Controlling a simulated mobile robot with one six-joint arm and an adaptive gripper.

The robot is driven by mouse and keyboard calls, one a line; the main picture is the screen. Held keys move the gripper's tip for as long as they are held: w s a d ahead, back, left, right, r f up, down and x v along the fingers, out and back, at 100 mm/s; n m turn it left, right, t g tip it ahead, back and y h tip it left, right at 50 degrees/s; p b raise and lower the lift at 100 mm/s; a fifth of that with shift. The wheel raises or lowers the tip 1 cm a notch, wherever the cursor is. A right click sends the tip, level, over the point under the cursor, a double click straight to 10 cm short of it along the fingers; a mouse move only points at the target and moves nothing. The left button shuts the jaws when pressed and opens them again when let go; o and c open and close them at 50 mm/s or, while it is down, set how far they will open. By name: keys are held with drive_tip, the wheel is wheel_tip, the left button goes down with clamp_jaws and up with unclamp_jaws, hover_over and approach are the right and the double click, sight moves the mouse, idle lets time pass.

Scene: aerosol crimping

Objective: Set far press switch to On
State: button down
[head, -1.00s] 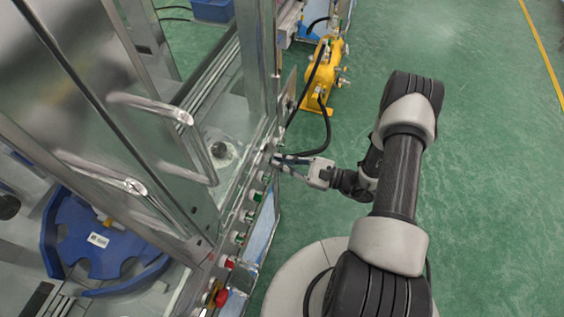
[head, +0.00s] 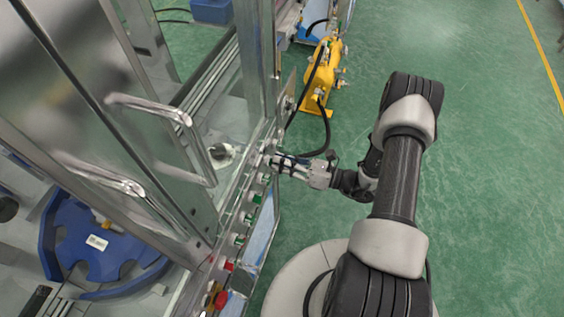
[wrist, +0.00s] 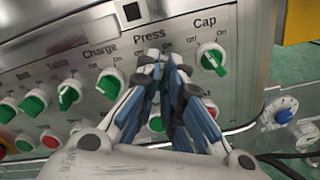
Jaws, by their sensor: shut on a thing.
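My gripper (wrist: 165,60) is at the control panel (wrist: 235,65), its fingertips at the switch under the "Press" label in the wrist view. The fingers are closed in on that switch and hide almost all of it, so I cannot read its setting. On and Off marks show beside the fingertips. In the head view my gripper (head: 274,160) reaches left to the far part of the machine's front panel strip.
The green "Cap" knob (wrist: 211,59) is close on the right, the green "Charge" knob (wrist: 109,84) on the left. A green button (wrist: 157,124) shows between the fingers. A yellow device (head: 320,75) with a black hose stands beyond. Green floor is clear at right.

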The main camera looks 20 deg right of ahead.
drive_tip(key=shift+m, duration=0.3)
drive_tip(key=c, duration=1.7)
unclamp_jaws()
drive_tip(key=shift+d, duration=0.1)
drive_tip(key=v, duration=1.2)
